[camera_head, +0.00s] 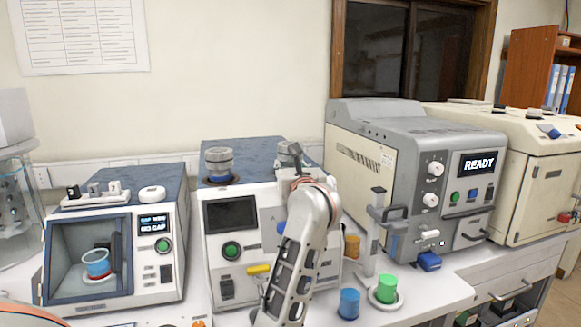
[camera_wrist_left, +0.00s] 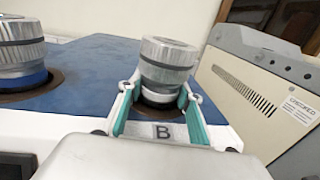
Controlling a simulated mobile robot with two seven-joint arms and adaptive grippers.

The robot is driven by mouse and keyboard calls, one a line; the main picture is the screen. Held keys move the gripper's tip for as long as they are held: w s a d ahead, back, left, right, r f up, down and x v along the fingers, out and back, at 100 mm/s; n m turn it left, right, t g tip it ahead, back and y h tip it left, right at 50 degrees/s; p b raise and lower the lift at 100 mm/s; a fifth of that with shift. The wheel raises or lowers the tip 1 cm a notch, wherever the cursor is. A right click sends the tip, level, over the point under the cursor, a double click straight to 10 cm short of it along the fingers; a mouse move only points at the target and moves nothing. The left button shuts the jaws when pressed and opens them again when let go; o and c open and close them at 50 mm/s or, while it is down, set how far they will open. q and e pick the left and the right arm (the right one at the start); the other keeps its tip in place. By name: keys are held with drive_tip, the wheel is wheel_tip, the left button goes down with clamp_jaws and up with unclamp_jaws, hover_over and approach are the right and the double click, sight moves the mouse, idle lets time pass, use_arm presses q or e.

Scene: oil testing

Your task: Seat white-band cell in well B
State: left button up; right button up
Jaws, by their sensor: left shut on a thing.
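The white-band cell (camera_wrist_left: 168,62) is a ribbed grey metal cylinder with a pale band low on its side. It also shows at the machine's top right in the head view (camera_head: 288,150). My left gripper (camera_wrist_left: 158,100) is shut on its lower part, with teal pads on either side; in the head view the gripper (camera_head: 298,181) is partly hidden by its own arm. The cell leans slightly in the wrist view. The fingers and cell hide most of the well, so I cannot tell how deep the cell sits.
A blue-band cell (camera_head: 218,162) stands in the other well, left on the same machine (camera_head: 232,216). A grey machine reading READY (camera_head: 400,150) stands close on the right. Blue (camera_head: 349,304) and green (camera_head: 386,288) cups stand on the counter in front.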

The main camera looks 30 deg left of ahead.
use_arm(q)
drive_tip(key=shift+f, duration=0.15)
drive_tip(key=o, duration=1.4)
drive_tip(key=shift+o, duration=0.2)
drive_tip(key=shift+f, duration=0.1)
drive_tip(key=shift+v, duration=3.8)
